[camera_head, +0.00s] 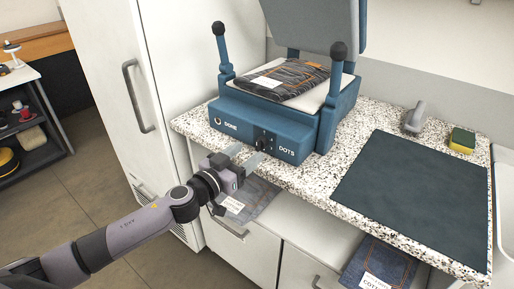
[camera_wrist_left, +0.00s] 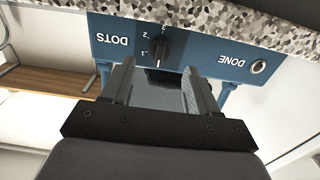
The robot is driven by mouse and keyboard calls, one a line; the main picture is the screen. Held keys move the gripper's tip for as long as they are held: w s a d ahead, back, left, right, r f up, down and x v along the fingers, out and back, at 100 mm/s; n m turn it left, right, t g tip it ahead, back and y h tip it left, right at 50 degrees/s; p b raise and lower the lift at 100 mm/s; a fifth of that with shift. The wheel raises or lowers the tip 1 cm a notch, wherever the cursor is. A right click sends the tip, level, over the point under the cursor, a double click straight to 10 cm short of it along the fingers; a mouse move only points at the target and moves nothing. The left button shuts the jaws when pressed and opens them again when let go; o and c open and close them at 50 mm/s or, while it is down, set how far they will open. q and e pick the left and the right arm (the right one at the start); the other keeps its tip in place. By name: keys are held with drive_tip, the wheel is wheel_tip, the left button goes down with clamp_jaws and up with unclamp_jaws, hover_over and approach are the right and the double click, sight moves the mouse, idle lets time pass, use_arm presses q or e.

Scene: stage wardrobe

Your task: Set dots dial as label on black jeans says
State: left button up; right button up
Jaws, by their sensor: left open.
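The blue press (camera_head: 228,117) has a black dots dial (camera_head: 262,142) on its front, beside the word DOTS. In the left wrist view, upside down, the dial (camera_wrist_left: 160,48) has small numbers around it, and a pale mark seems to point down in the picture, away from the numbers. Black jeans (camera_head: 296,76) lie folded on the press's pad with a white label (camera_head: 266,82), too small to read. My left gripper (camera_head: 248,156) is open and empty in front of the dial, its fingers (camera_wrist_left: 160,82) apart and not around it. My right gripper is out of view.
The press's lid (camera_head: 318,20) is raised. A DONE button (camera_head: 218,120) sits left of the dial. A dark mat (camera_head: 415,190), a sponge (camera_head: 462,140) and a grey tap-like thing (camera_head: 414,118) are on the speckled counter. Grey jeans (camera_head: 262,192) and blue jeans (camera_head: 388,258) lie below.

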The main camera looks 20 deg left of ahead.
sight(257, 146)
use_arm(q)
drive_tip(key=shift+x, duration=2.35)
drive_tip(key=c, duration=1)
